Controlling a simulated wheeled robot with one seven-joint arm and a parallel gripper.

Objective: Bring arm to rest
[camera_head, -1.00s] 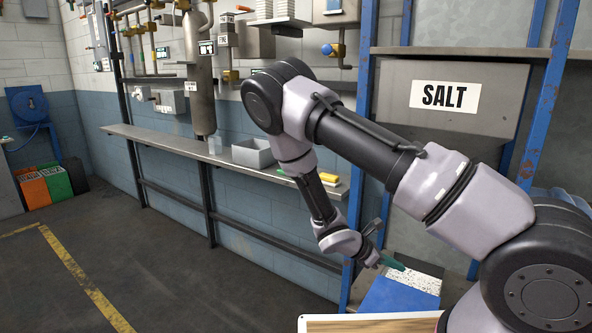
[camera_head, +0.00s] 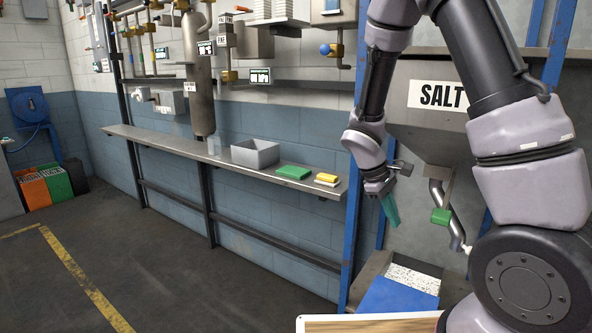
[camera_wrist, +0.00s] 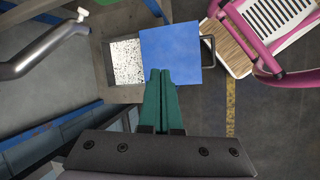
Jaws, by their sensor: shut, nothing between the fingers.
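My arm is raised and folded at the right of the head view, in front of the salt hopper (camera_head: 425,122). My gripper (camera_head: 391,211) hangs pointing down, with green fingers, above the salt bin. In the wrist view my gripper (camera_wrist: 161,76) shows its green fingers side by side, shut with nothing between them. Below it lies the bin's blue lid (camera_wrist: 178,48), beside an opening with white speckled salt (camera_wrist: 126,62). The fingertips overlap the lid's edge in that view but hang above it in the head view.
A steel shelf (camera_head: 165,144) along the wall holds a grey tray (camera_head: 255,154), a green block (camera_head: 293,172) and a yellow block (camera_head: 327,178). A blue post (camera_head: 350,250) stands near my gripper. Floor at left is clear.

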